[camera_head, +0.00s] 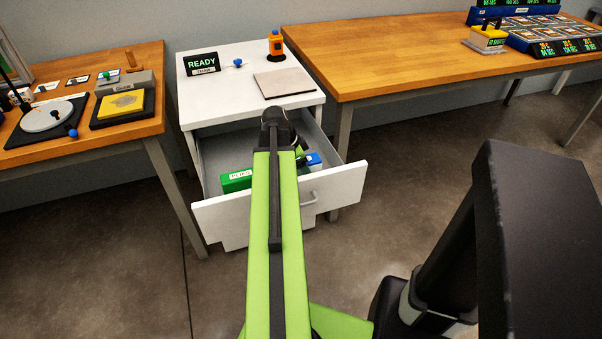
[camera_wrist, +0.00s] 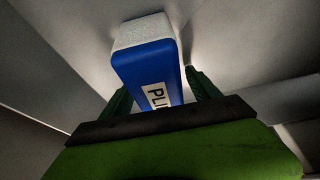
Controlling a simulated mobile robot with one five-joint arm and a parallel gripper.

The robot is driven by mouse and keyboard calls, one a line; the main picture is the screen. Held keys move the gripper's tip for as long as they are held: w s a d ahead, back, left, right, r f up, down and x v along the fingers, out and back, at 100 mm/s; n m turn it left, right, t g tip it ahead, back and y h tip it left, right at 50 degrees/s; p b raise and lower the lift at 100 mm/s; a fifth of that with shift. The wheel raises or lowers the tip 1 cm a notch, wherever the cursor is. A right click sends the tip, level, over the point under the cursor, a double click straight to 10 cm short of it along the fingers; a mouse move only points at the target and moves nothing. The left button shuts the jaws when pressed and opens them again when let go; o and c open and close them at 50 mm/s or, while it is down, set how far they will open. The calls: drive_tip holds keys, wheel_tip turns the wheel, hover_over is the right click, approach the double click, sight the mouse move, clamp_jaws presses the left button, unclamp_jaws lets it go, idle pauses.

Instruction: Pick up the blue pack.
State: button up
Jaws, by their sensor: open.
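The blue pack (camera_head: 314,160) lies in the open drawer (camera_head: 335,187), partly hidden behind my green arm in the head view. In the wrist view the blue pack (camera_wrist: 148,65) has a pale grey end and a white label with black letters, partly cut off by my gripper. My gripper (camera_wrist: 158,83) is open, with one green finger on each side of the pack's near part. I cannot tell whether either finger touches it. In the head view my arm mostly hides the gripper.
A green labelled pack (camera_head: 236,182) lies in the drawer to the left. The drawer walls stand close around my gripper. The white cabinet top (camera_head: 225,92) holds a READY sign (camera_head: 201,63), a grey-brown plate (camera_head: 284,81) and an orange device (camera_head: 275,43). Wooden tables flank the cabinet.

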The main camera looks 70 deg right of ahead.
drive_tip(key=shift+f+b, duration=0.25)
drive_tip(key=shift+b, duration=0.05)
drive_tip(key=shift+c, duration=0.3)
clamp_jaws()
idle(0.4)
